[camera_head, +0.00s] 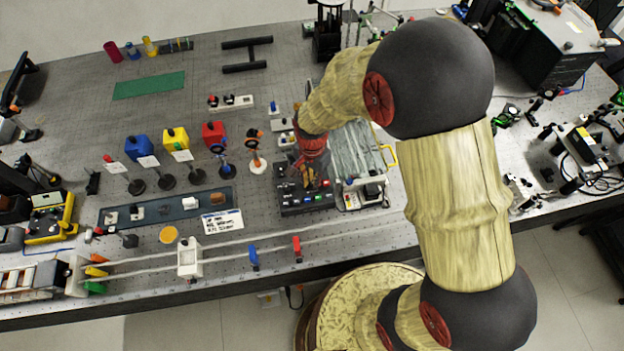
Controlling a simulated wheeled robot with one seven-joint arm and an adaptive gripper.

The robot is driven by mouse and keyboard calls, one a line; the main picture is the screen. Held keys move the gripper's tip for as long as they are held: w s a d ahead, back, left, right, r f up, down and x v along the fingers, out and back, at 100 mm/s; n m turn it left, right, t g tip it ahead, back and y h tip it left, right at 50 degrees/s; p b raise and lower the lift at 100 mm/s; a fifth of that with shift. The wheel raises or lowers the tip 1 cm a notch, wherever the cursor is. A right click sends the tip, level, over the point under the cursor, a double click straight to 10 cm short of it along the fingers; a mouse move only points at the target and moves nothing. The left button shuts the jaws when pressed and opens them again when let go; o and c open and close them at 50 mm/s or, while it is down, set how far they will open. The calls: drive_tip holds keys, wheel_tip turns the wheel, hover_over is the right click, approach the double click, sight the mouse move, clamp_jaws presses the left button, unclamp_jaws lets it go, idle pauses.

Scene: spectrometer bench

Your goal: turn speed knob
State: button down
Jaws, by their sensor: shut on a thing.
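My gripper (314,178) is over the black control box (290,205) near the middle of the bench, pointing down at it. The box has several small coloured buttons along its front edge. The speed knob cannot be made out; my gripper and wrist cover part of the box top. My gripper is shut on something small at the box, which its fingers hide. My arm comes in from the right and blocks the view behind it.
A silver ribbed device with a yellow handle (389,156) stands close to the right of the gripper. Blue (138,147), yellow (176,138) and red (213,133) blocks stand to the left. The front bench strip has small posts.

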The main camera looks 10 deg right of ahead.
sight(312, 183)
drive_tip(key=shift+w+r, duration=0.1)
drive_tip(key=c, duration=2)
unclamp_jaws()
drive_tip(key=shift+c, duration=0.2)
wheel_tip(312, 183, up, 12)
